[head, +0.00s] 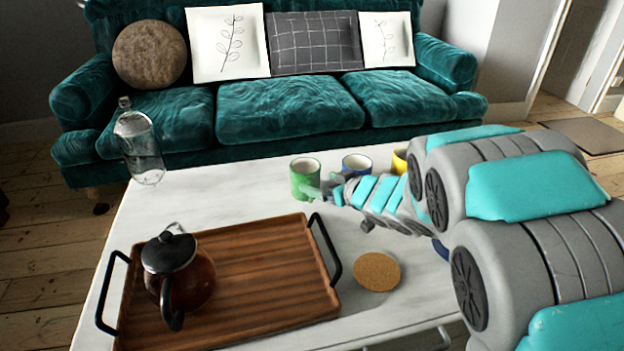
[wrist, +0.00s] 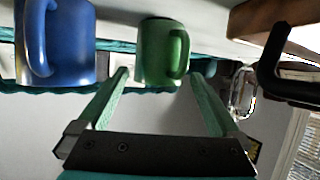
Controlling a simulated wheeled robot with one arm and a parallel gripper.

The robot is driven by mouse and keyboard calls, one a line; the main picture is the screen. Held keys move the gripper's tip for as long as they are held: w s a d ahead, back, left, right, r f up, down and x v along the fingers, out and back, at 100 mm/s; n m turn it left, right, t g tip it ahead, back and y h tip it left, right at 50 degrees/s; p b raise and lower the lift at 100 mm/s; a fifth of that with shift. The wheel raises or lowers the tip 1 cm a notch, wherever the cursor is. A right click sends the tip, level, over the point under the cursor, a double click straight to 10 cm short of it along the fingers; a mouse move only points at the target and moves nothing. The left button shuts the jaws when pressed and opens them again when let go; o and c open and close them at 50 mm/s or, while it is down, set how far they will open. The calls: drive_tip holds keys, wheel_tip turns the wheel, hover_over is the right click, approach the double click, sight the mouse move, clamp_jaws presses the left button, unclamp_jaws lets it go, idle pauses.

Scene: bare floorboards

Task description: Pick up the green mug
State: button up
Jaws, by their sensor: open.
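The green mug (head: 303,180) stands upright on the white table, near its far edge. My gripper (head: 325,189) is open and empty at the mug's right side, low over the table. In the wrist view, which appears upside down, the green mug (wrist: 160,50) is in line with the gap between my open fingers (wrist: 160,78). Its handle is on the right there. The mug seems just ahead of the fingertips; I cannot tell whether they touch it. My arm partly hides the table behind it in the head view.
A blue mug (head: 357,163) stands close to the right of the green one, also in the wrist view (wrist: 58,45). A yellow mug (head: 400,161) is partly hidden by my arm. A wooden tray (head: 265,270) with a teapot (head: 185,275), a cork coaster (head: 376,271) and a bottle (head: 139,148) share the table.

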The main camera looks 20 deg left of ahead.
sight(306, 178)
drive_tip(key=shift+x, duration=0.75)
drive_tip(key=shift+b+x, duration=0.5)
drive_tip(key=shift+x, duration=2.75)
drive_tip(key=shift+f, duration=0.1)
drive_tip(key=shift+c, duration=0.2)
drive_tip(key=c, duration=1.3)
